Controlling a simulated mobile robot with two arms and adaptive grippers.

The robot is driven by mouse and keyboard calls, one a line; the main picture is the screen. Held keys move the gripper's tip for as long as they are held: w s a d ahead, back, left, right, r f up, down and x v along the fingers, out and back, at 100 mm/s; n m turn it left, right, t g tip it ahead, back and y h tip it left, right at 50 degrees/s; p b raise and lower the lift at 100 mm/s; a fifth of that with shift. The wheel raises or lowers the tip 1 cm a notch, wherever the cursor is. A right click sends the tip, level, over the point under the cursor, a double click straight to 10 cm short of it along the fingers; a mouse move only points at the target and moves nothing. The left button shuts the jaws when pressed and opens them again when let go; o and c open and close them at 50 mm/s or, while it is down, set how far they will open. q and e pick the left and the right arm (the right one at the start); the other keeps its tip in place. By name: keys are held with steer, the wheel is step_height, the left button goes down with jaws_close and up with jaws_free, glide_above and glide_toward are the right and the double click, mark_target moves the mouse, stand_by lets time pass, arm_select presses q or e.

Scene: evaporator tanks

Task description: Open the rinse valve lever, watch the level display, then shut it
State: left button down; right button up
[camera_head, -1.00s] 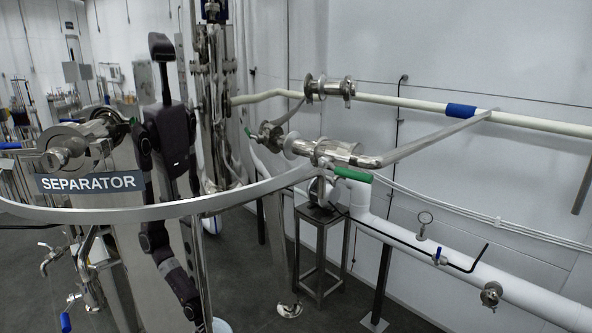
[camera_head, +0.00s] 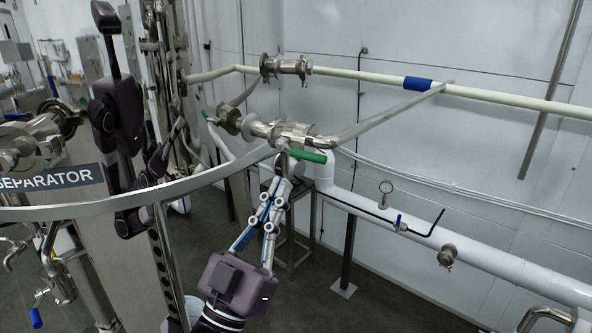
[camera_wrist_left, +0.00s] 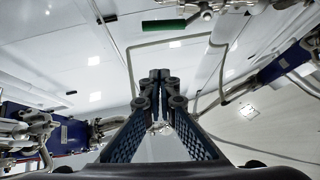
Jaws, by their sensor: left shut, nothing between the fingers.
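The valve lever with a green grip (camera_head: 308,156) sits under a horizontal steel valve body (camera_head: 280,132) on the pipework. Contact with the lever cannot be made out. I cannot make out a level display. My right gripper is out of view.
A curved steel rail (camera_head: 150,193) runs across the left, in front of the "SEPARATOR" sign (camera_head: 45,180). Open floor lies below right.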

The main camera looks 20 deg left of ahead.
mark_target(304, 153)
arm_select(q)
steer(key=w+r+p, duration=0.1)
steer(key=w, duration=0.1)
steer(key=w+d+r+p, duration=0.1)
steer(key=w+p, duration=0.1)
steer(key=w, duration=0.1)
steer(key=w+r+p, duration=0.2)
steer(key=w, duration=0.1)
steer(key=shift+w+d, duration=0.15)
steer(key=shift+d, duration=0.05)
steer(key=shift+w+f, duration=0.25)
steer(key=shift+f, duration=0.6)
steer(key=shift+d+f, duration=0.1)
